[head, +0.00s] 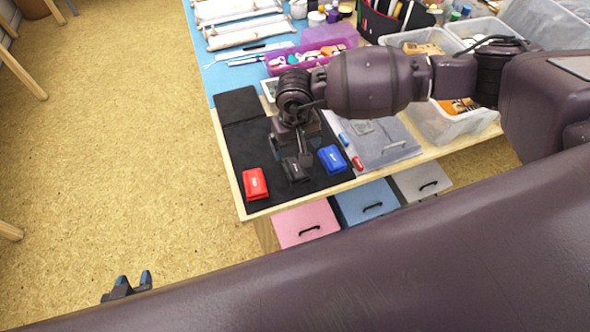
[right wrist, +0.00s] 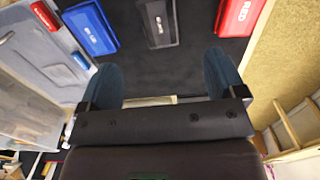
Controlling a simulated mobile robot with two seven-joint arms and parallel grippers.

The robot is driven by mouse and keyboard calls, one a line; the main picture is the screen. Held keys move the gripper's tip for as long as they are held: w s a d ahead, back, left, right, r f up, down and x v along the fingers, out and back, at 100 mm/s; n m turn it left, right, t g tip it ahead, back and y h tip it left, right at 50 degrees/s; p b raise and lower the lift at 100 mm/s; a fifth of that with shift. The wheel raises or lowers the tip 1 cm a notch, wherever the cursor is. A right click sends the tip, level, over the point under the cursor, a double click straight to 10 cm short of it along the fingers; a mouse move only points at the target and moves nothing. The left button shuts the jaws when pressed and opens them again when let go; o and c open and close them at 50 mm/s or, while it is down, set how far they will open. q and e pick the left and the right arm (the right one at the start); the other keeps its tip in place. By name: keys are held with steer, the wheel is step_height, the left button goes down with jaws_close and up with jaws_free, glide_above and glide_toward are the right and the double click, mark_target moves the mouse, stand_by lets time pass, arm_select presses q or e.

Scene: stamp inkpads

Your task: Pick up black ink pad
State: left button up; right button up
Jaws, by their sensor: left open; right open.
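The black ink pad (head: 296,169) lies on a black mat (head: 246,146) between the red ink pad (head: 255,184) and the blue ink pad (head: 332,159). My right gripper (head: 302,151) is open above the mat, close to the black pad and partly covering it. In the right wrist view, the black pad (right wrist: 160,22) lies ahead of the open fingers (right wrist: 163,76), roughly centred between them, with nothing held. The blue pad (right wrist: 90,27) and red pad (right wrist: 238,14) flank it. My left gripper (head: 133,284) is open and empty over the floor at lower left.
A grey case (head: 385,148) with small red and blue items lies right of the mat. Clear bins (head: 462,124) and a purple tray (head: 305,54) stand behind. Drawers (head: 372,203) sit under the table's front edge.

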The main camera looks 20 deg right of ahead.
glide_above(295, 167)
steer(key=f, duration=0.5)
steer(key=shift+s+d+f, duration=0.1)
steer(key=shift+s+f, duration=0.15)
steer(key=shift+s, duration=0.05)
steer(key=shift+w+f, duration=0.15)
steer(key=shift+f, duration=1.15)
steer(key=shift+w+f, duration=0.1)
steer(key=shift+f, duration=1.2)
steer(key=c, duration=1)
step_height(295, 167, up, 20)
steer(key=shift+r, duration=0.1)
steer(key=shift+c, duration=0.2)
